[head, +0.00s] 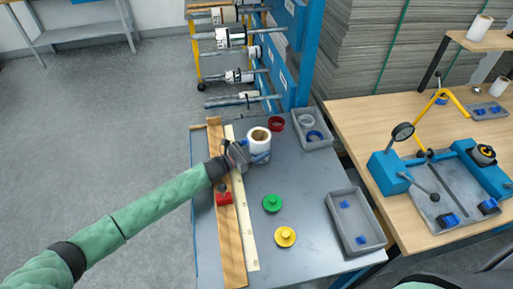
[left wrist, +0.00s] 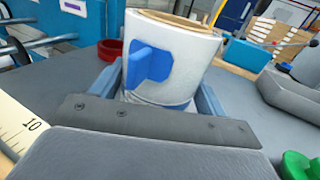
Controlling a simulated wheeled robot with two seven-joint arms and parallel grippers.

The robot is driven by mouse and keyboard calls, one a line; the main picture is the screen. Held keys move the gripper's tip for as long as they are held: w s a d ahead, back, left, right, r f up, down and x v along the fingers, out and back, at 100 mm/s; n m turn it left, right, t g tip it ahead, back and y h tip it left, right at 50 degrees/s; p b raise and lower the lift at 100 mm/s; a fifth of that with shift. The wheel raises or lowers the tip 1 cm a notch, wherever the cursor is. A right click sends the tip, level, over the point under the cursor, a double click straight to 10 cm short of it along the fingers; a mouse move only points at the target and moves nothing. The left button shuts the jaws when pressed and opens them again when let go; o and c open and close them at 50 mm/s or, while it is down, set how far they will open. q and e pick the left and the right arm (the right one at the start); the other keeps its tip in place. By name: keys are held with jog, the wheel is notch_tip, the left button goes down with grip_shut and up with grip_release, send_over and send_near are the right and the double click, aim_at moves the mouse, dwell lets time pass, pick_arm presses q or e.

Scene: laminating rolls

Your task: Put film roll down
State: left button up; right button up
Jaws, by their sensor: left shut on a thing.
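A white film roll (head: 259,139) with a tan core stands upright at the far part of the grey table (head: 297,220). In the left wrist view the film roll (left wrist: 168,62) fills the middle and has a blue tab on its side. My left gripper (head: 252,154) is shut on the film roll, with its blue fingers (left wrist: 165,98) on either side of it low down. The roll's bottom is hidden behind the gripper, so I cannot tell whether it touches the table. My right gripper is not in view.
A red ring (head: 277,123) and a grey bin (head: 313,132) with rings are close to the roll. Green (head: 272,203) and yellow (head: 285,237) knobbed discs and another grey bin (head: 356,220) stand nearer. A wooden strip (head: 228,220) and a ruler (head: 243,215) lie at left.

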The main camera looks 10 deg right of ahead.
pick_arm(q)
jog(key=shift+f, duration=0.25)
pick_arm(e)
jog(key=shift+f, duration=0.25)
pick_arm(q)
jog(key=o, duration=1.4)
jog(key=shift+r, duration=0.1)
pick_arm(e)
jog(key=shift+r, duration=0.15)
